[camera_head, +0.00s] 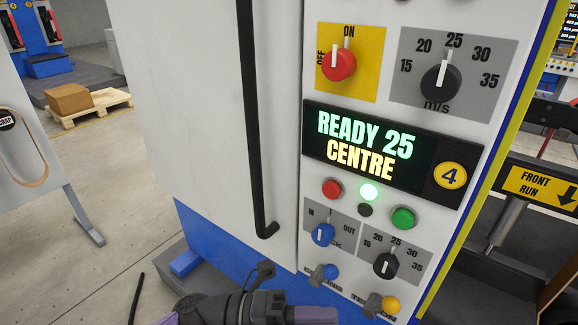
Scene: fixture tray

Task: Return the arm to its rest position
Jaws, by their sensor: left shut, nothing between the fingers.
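My left gripper (312,315) is at the bottom edge of the head view, in front of the machine's lower front. It is shut and empty, and the frame edge cuts off part of it and the arm. It appears apart from the control panel. The machine cabinet (190,90) is white with a blue base. Its display (372,146) reads READY 25 CENTRE. The red main knob (338,64) points to ON, and the black speed knob (440,80) points near 25. My right gripper is not in view.
A long black door handle (254,130) stands out from the cabinet. Below the display are a red button (331,188), a green button (403,217) and a blue knob (323,234). A cardboard box (69,98) sits on a pallet (92,110) at the back left. Floor at left is mostly clear.

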